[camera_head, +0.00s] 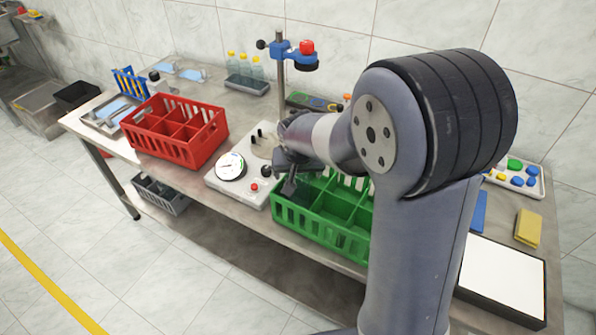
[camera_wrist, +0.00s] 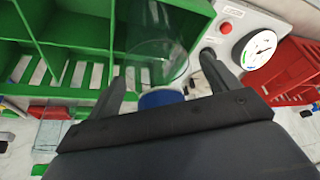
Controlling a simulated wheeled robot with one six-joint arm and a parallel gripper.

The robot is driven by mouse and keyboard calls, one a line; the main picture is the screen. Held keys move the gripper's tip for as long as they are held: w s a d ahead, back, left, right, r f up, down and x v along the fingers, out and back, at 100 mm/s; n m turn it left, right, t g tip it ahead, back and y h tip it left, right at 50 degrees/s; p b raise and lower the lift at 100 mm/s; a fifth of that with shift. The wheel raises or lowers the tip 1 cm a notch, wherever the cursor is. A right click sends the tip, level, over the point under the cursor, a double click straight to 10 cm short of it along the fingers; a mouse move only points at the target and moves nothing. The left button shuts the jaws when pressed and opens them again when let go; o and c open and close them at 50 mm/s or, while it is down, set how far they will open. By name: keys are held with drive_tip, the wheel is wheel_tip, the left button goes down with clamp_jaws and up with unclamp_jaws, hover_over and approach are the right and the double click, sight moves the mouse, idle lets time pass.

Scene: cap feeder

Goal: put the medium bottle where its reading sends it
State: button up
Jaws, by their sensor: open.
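My gripper (camera_wrist: 162,70) is open, with its two dark fingers apart. Between them in the wrist view is a clear bottle (camera_wrist: 157,48) with a blue cap (camera_wrist: 160,98), near the green crate's corner compartment; whether the fingers touch it, I cannot tell. In the head view my gripper (camera_head: 290,184) is over the left end of the green crate (camera_head: 318,237), and the bottle is not discernible there. The grey station (camera_head: 222,181) left of that crate has a round dial (camera_head: 230,166) with a needle, too small to read; the dial also shows in the wrist view (camera_wrist: 258,50).
A red divided crate (camera_head: 178,148) stands left of the station. Yellow-capped bottles (camera_head: 245,68) stand in a rack at the back. A post with a blue arm (camera_head: 290,53) rises behind the station. A white-topped black tray (camera_head: 503,277) and yellow sponge (camera_head: 528,228) lie right.

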drive_tip(key=shift+r, duration=0.25)
drive_tip(key=v, duration=1.1)
drive_tip(key=shift+s+r, duration=0.15)
drive_tip(key=shift+r, duration=0.25)
